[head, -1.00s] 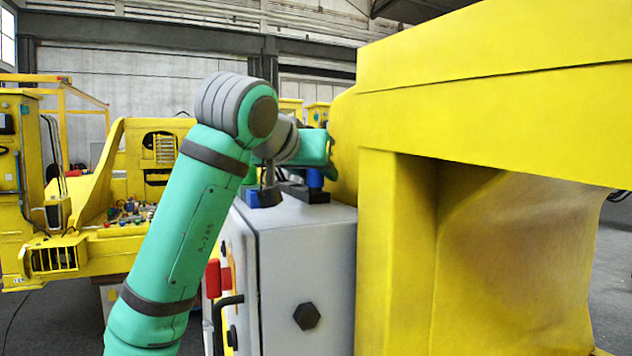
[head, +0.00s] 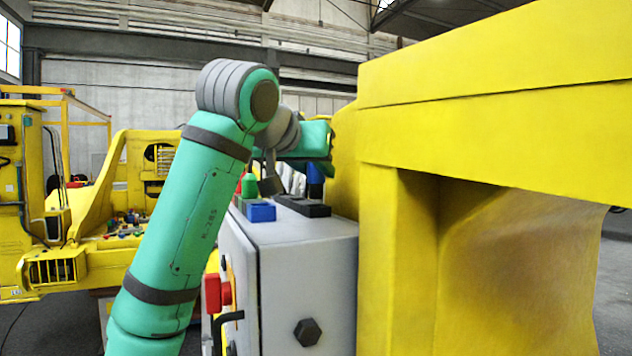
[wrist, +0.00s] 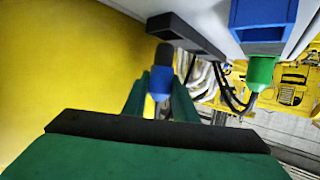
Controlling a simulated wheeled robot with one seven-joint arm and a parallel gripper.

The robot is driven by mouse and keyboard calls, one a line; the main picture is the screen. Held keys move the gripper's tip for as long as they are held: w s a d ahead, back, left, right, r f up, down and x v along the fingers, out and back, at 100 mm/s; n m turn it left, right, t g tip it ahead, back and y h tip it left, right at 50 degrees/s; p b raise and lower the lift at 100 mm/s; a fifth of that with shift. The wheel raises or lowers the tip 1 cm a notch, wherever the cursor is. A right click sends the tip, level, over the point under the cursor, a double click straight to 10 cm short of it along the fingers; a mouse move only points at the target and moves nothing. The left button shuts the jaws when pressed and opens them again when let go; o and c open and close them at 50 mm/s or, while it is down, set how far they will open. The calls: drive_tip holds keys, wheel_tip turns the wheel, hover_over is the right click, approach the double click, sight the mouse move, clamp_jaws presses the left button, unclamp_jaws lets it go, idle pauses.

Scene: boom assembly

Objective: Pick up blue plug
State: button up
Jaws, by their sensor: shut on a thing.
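The blue plug (wrist: 160,83), with a dark end, is between the green fingers of my gripper (wrist: 160,98) in the wrist view. My gripper is shut on it. In the head view the plug (head: 315,172) hangs below my gripper (head: 317,150), over the black block (head: 303,207) on the grey cabinet. The black block also shows in the wrist view (wrist: 186,33), with a gap between it and the plug's dark end. My gripper and wrist hide part of the plug in the head view.
A blue block (head: 260,211) sits left of the black one on the grey cabinet (head: 300,265). A green plug (wrist: 260,72) is at the blue block. A large yellow boom structure (head: 395,250) stands close at the right. A red part (head: 217,291) sticks out of the cabinet's left side.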

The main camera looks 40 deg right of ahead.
drive_tip(key=s+a, duration=0.3)
drive_tip(key=a, duration=0.2)
drive_tip(key=s+a, duration=0.3)
drive_tip(key=a, duration=0.2)
drive_tip(key=s+a, duration=0.3)
drive_tip(key=a, duration=0.2)
drive_tip(key=shift+s+a+r, duration=0.15)
drive_tip(key=shift+s+a, duration=0.05)
drive_tip(key=shift+r, duration=0.1)
drive_tip(key=shift+r, duration=0.2)
drive_tip(key=shift+d, duration=0.15)
